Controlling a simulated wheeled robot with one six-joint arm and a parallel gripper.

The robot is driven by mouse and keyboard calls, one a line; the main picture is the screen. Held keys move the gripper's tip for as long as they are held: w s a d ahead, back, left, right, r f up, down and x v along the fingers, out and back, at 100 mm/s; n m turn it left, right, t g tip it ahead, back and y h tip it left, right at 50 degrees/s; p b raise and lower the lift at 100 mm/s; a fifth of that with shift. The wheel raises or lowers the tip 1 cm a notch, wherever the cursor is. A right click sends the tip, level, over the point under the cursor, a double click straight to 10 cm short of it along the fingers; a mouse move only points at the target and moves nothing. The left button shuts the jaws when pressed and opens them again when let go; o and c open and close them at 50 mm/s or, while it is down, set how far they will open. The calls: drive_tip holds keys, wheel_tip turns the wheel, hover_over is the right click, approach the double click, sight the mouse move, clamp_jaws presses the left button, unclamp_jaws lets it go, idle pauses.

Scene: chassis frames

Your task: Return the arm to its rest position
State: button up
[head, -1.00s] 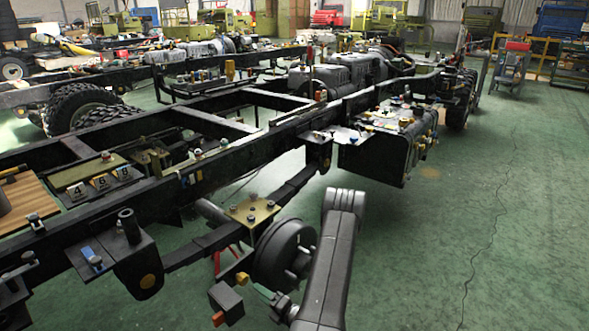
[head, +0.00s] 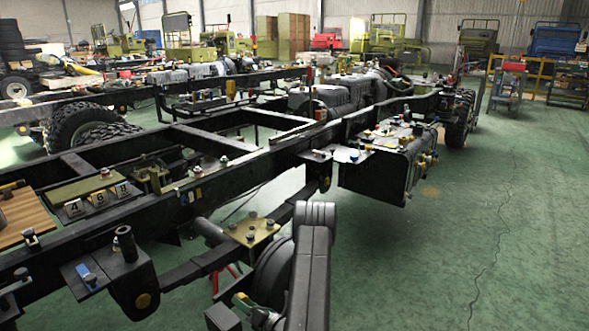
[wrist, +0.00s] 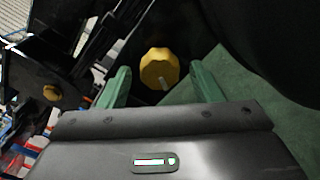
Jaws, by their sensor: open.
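My arm (head: 312,255) reaches in from the bottom edge of the head view, beside the dark wheel drum (head: 272,270). My gripper (wrist: 162,80) shows in the wrist view with its two green fingers spread apart. Nothing is clamped between them. A yellow faceted knob (wrist: 159,68) appears in the gap between the fingers; its distance from them is hard to tell. In the head view, a green finger (head: 243,301) shows low down, left of my arm; the rest of the gripper is largely hidden.
A long black truck chassis frame (head: 235,163) crosses the left and middle, with a bracket (head: 127,280) jutting near my arm. A brass plate (head: 252,231) with bolts sits just above the drum. The green floor (head: 450,260) at right is clear.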

drive_tip(key=n+p, duration=0.1)
drive_tip(key=n, duration=0.8)
drive_tip(key=shift+d, duration=0.1)
idle(0.3)
